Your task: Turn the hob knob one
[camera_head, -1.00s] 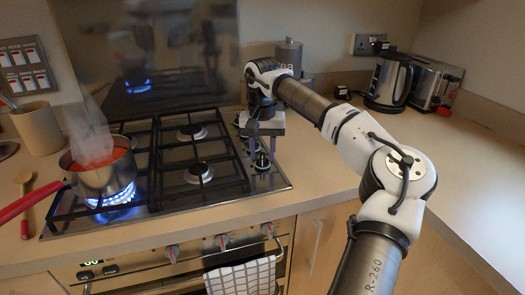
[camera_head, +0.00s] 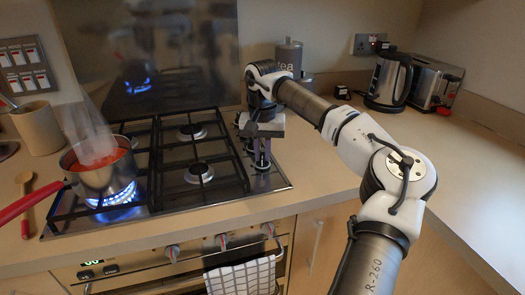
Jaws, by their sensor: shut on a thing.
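The gas hob (camera_head: 125,215) is set in the counter, with its knobs in a column along its right side. My gripper (camera_head: 262,162) points down at this column and is shut on a hob knob (camera_head: 262,167), which is mostly hidden between the fingers. I cannot tell the knob's turn angle. Blue flame burns under the left front pan; the right-hand burners (camera_head: 199,173) show no flame.
A steaming pan of red sauce (camera_head: 105,175) stands on the lit burner, its red handle jutting left. A tea canister (camera_head: 289,58) is behind my wrist. A kettle (camera_head: 388,80) and toaster (camera_head: 432,85) stand at the back right. The right counter is clear.

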